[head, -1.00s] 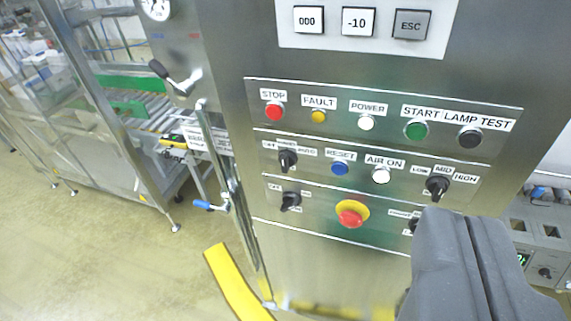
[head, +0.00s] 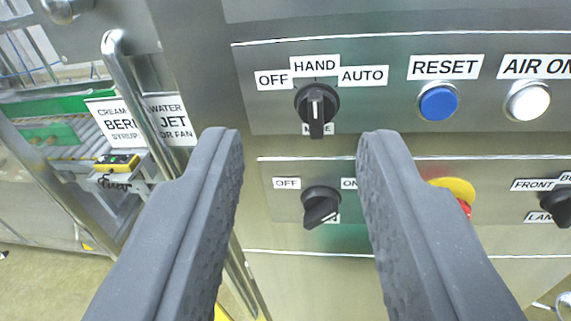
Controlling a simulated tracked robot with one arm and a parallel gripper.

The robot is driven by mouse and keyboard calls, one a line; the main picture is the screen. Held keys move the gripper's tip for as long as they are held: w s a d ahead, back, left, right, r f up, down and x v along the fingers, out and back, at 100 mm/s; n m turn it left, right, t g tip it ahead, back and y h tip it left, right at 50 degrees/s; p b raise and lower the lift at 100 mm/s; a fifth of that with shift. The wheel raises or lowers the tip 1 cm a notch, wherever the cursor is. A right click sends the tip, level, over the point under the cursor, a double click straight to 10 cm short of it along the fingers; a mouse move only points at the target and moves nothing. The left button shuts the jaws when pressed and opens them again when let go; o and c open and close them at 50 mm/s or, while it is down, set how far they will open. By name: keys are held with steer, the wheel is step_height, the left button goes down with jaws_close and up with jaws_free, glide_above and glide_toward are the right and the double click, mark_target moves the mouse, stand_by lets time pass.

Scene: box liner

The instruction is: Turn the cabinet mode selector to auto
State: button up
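The mode selector (head: 317,103) is a black rotary knob with a white line, on the cabinet's steel panel in the upper middle of the head view. Labels OFF, HAND and AUTO sit around its top, left to right. My gripper (head: 302,137) is open and empty. Its fingertips show below the selector, one to each side, not touching it.
A black OFF/ON selector (head: 320,206) sits below, between the fingers in view. Right are a blue RESET button (head: 438,102) and white AIR ON button (head: 527,102). The right finger partly hides a red stop button with a yellow collar (head: 456,190). A steel handle (head: 135,95) stands left.

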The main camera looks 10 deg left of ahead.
mark_target(315, 119)
step_height(315, 119, down, 6)
steer(key=s+h+p, duration=0.1)
steer(key=h, duration=0.1)
steer(key=shift+t, duration=0.4)
steer(key=w, duration=0.4)
steer(key=w+p, duration=0.1)
steer(key=w, duration=0.4)
steer(key=w+p, duration=0.1)
steer(key=w, duration=0.3)
steer(key=shift+w+a+f, duration=0.15)
steer(key=shift+w+a, duration=0.1)
steer(key=shift+w, duration=0.1)
jaws_close()
